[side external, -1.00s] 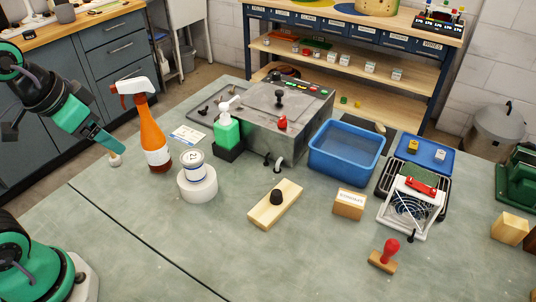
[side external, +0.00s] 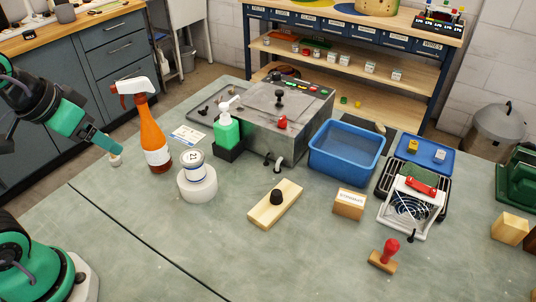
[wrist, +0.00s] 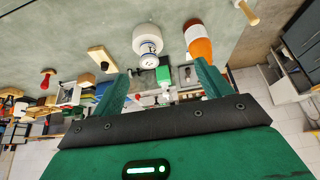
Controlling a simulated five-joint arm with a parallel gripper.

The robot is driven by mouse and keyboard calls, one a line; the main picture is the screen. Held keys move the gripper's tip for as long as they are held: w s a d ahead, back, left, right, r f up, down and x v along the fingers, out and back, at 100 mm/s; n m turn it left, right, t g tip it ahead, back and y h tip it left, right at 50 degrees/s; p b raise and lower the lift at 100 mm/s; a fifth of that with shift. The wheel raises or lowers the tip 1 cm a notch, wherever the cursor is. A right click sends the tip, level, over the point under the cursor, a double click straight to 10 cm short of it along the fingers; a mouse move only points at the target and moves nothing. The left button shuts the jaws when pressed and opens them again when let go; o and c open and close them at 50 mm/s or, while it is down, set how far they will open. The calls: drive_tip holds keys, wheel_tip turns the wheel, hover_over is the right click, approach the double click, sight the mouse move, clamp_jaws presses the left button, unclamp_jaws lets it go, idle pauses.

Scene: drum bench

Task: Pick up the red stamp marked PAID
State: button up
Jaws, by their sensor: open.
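A stamp with a red knob handle on a wooden base (side external: 384,259) stands upright on the bench at the front right. The red-handled stamp also shows small at the left of the wrist view (wrist: 47,77). No PAID mark is legible on it. My gripper (side external: 118,150) is at the far left, beside the orange spray bottle and far from the stamp. In the wrist view its two green fingers (wrist: 162,80) are spread with nothing held between them.
The orange spray bottle (side external: 156,144), a can on a white roll (side external: 198,188), a wooden block with a black knob (side external: 265,212) and a small labelled box (side external: 349,204) stand between gripper and stamp. The blue tub (side external: 345,162) is behind. Bench front is clear.

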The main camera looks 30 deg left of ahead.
drive_tip(key=c, duration=0.5)
drive_tip(key=shift+o, duration=0.2)
drive_tip(key=w+d+r+n+h, duration=0.1)
drive_tip(key=w+d+r, duration=0.2)
drive_tip(key=w+d, duration=0.65)
drive_tip(key=n+g+h, duration=0.2)
drive_tip(key=n+h, duration=0.1)
drive_tip(key=n, duration=0.1)
hover_over(391, 243)
drive_tip(key=s+a, duration=0.1)
drive_tip(key=a, duration=0.1)
drive_tip(key=shift+s+f, duration=0.2)
drive_tip(key=shift+f, duration=8.15)
drive_tip(key=shift+f, duration=0.1)
